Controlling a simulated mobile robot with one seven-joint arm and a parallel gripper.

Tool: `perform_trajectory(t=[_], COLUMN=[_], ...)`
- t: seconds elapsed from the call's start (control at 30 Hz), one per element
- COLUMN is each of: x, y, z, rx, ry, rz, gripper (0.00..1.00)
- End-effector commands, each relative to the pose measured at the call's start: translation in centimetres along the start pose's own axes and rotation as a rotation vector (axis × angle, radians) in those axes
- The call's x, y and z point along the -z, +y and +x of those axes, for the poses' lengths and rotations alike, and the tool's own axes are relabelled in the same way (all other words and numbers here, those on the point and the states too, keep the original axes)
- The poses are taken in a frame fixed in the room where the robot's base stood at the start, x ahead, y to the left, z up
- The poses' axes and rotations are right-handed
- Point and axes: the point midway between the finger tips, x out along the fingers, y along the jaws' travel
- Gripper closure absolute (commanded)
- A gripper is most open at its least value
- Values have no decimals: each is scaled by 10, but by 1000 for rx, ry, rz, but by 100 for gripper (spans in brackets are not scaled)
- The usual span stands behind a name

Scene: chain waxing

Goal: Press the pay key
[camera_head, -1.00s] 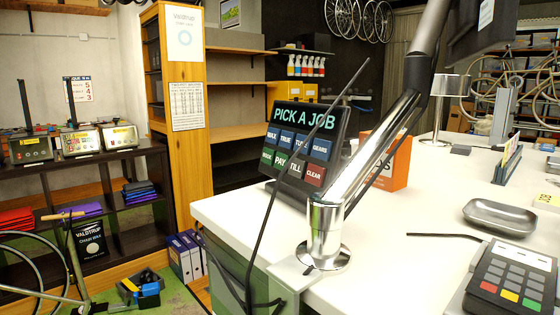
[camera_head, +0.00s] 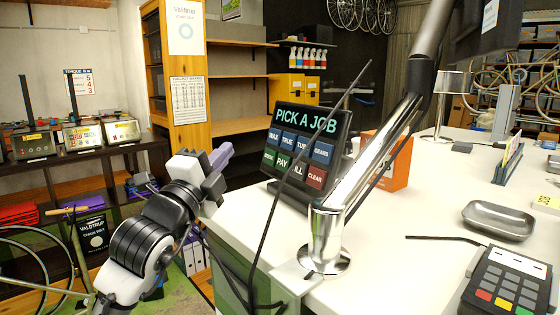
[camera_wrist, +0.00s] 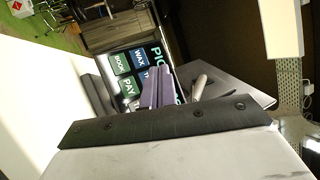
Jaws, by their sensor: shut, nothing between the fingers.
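The touch panel (camera_head: 308,116) headed PICK A JOB stands tilted on the white counter. Its green PAY key (camera_head: 282,161) is in the lower row, between the BOOK key and the TILL key, which a thin dark cable partly covers. The PAY key also shows sideways in the wrist view (camera_wrist: 130,87), left of the fingers. My gripper (camera_head: 222,155) has purple fingers, shut and empty, left of the panel and apart from it in the head view. In the wrist view the fingers (camera_wrist: 155,88) cover part of the panel's keys.
A chrome arm post (camera_head: 328,240) is clamped to the counter (camera_head: 400,250) in front of the panel's right side. An orange box (camera_head: 390,160) stands behind it. A card terminal (camera_head: 508,285) and a metal dish (camera_head: 498,220) lie to the right.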

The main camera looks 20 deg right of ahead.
Motion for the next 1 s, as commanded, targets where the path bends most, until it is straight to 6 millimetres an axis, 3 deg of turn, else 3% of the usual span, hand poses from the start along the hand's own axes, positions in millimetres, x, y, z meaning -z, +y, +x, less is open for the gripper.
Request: perform_trajectory(t=[0.13, 0.57, 1.0], x=[3, 6, 35], y=[16, 18, 47], z=[6, 9, 47], rx=[-55, -56, -56], ry=[13, 15, 16], rz=[19, 18, 16], gripper=[100, 100, 100])
